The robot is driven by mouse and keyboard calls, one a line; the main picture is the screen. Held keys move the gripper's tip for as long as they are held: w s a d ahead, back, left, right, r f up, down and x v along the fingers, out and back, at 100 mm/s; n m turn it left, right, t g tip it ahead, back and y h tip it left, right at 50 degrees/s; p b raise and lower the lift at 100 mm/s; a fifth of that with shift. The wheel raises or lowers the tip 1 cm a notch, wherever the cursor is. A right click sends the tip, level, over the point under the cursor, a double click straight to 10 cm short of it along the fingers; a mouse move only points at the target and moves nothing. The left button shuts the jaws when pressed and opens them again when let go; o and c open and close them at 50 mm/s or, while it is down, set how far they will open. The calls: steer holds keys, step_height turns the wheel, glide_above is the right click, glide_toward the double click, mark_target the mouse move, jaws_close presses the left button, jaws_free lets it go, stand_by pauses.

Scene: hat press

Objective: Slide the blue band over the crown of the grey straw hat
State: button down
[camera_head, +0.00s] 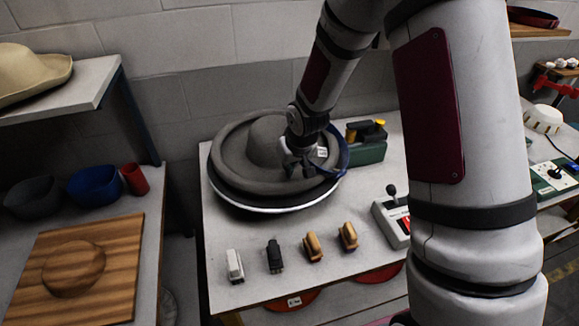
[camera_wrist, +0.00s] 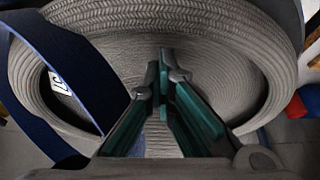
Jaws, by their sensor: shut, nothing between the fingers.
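The grey straw hat (camera_head: 236,165) sits brim-down on a round dark stand with a pale rim, its crown (camera_head: 264,140) upward. The dark blue band (camera_head: 344,150) stands at the right side of the brim, beside the crown and not around it. In the wrist view the band (camera_wrist: 75,68) arcs across the left, over the woven brim (camera_wrist: 190,22). My gripper (camera_head: 300,168) is over the right part of the hat, between crown and band. Its teal-padded fingers (camera_wrist: 166,72) are shut with nothing between them. The band's far part is partly hidden by my arm.
A green box (camera_head: 368,152) with dark and yellow parts stands close right of the hat. Several small brushes or blocks (camera_head: 313,247) line the table front, with a joystick box (camera_head: 393,220) at right. A wooden board (camera_head: 120,255) lies on the left table.

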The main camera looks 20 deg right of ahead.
steer(key=c, duration=1.9)
jaws_free()
steer(key=shift+r, duration=0.1)
steer(key=s+d+r+h, duration=0.1)
steer(key=s+r, duration=0.7)
steer(key=r, duration=0.4)
steer(key=s+d+r, duration=0.1)
steer(key=s+r, duration=0.7)
steer(key=r, duration=0.3)
steer(key=shift+m+t, duration=0.5)
steer(key=shift+m, duration=0.3)
steer(key=s+r, duration=0.1)
steer(key=s, duration=0.3)
steer(key=s+r, duration=0.2)
steer(key=s, duration=0.2)
steer(key=s+r+b, duration=0.1)
steer(key=s, duration=0.3)
steer(key=shift+s+d+r, duration=0.1)
steer(key=shift+s+r, duration=0.15)
steer(key=shift+s, duration=0.1)
